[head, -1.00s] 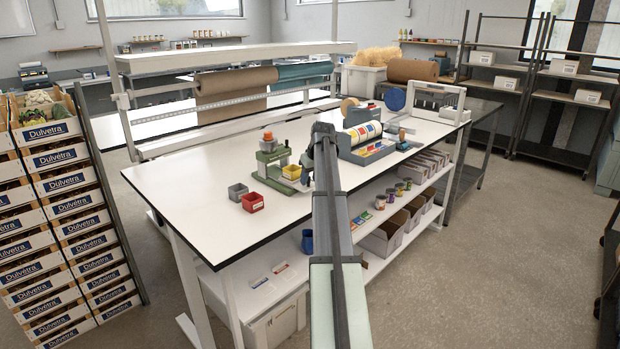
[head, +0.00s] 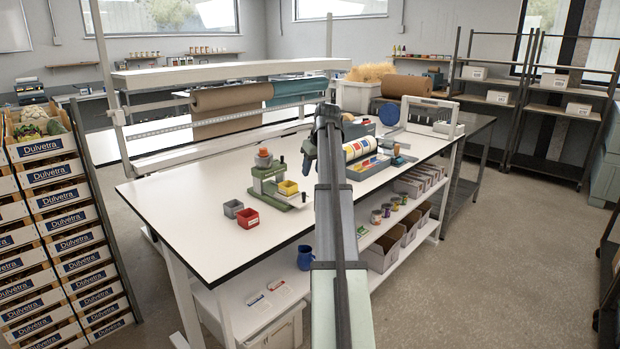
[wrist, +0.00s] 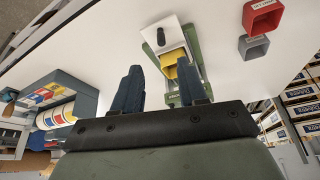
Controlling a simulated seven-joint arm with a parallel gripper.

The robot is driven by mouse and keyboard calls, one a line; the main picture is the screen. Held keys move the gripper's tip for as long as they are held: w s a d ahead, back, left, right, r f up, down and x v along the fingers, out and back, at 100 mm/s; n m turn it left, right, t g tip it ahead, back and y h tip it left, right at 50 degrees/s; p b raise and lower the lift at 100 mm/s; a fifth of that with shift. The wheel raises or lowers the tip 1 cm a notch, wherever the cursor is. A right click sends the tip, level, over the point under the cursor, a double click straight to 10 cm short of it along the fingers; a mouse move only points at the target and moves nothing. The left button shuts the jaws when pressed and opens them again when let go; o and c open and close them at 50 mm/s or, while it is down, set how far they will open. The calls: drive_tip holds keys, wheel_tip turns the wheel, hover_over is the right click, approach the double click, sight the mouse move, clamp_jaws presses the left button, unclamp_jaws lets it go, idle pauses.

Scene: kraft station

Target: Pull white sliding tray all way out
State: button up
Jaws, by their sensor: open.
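A green bench device (head: 270,182) with a yellow bin (head: 288,188) stands on the white table. In the wrist view, a white flat piece with a dark knob (wrist: 163,34) lies at the end of the green device (wrist: 190,55); it looks like the white sliding tray. I cannot tell how far out it is. My gripper (head: 308,158) is to the right of the device, above the table. Its blue fingers (wrist: 158,78) are open and empty, apart from the tray in the wrist view.
A red bin (head: 247,218) and a grey bin (head: 233,208) stand left of the device. A blue-grey dispenser (head: 368,165) with coloured label rolls stands to the right. The table (head: 185,205) is bare at the left. A lower shelf holds cartons (head: 385,252) and cans.

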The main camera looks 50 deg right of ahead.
drive_tip(key=shift+v, duration=0.75)
